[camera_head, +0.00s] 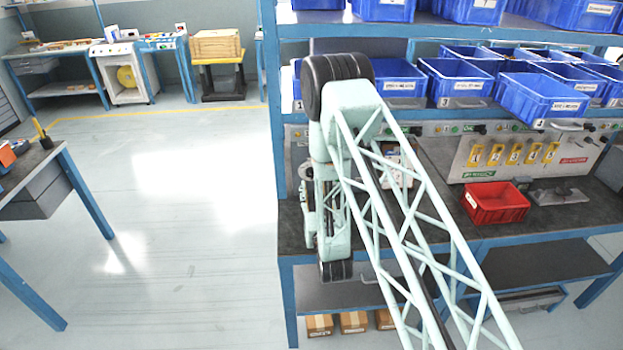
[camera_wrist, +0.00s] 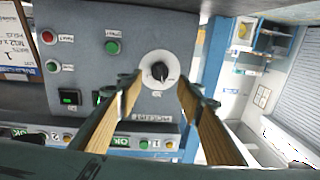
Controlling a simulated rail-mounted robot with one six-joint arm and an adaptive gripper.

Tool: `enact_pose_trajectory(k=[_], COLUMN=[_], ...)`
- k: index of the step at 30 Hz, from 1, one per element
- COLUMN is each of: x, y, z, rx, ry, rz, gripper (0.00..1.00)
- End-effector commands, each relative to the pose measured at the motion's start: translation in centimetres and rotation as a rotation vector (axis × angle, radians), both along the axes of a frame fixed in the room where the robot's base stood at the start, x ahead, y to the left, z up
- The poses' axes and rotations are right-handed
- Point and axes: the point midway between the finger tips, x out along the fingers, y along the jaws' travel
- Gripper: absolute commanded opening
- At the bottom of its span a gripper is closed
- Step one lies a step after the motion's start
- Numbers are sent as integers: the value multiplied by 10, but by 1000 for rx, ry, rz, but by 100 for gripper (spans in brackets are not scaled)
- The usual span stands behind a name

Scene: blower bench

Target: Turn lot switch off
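The lot switch, a black rotary knob on a round white plate (camera_wrist: 160,70), sits on a grey control panel (camera_wrist: 185,30) in the wrist view. The small label by the knob is too blurred to read. My gripper (camera_wrist: 155,90) is open, with its two wood-coloured fingers on either side of the knob in the picture. The fingers hold nothing, and I cannot tell how far their tips are from the panel. In the head view my arm hides the panel and the gripper.
A red button (camera_wrist: 47,36) and green buttons (camera_wrist: 112,47) share the panel. A paper sheet (camera_wrist: 18,40) stands at its left edge. A blue post (camera_wrist: 213,60) rises to its right. In the head view, blue bins (camera_head: 545,97) fill the shelf and a red bin (camera_head: 497,203) stands on the bench.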

Motion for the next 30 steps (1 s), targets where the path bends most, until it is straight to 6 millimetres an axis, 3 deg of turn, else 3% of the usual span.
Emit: enact_pose_trajectory(k=[6, 15, 30], x=[29, 56, 63], y=[6, 12, 14], z=[1, 1, 0], rx=[2, 1, 0], ry=[-3, -1, 0], rz=[0, 0, 0], gripper=[34, 34, 33])
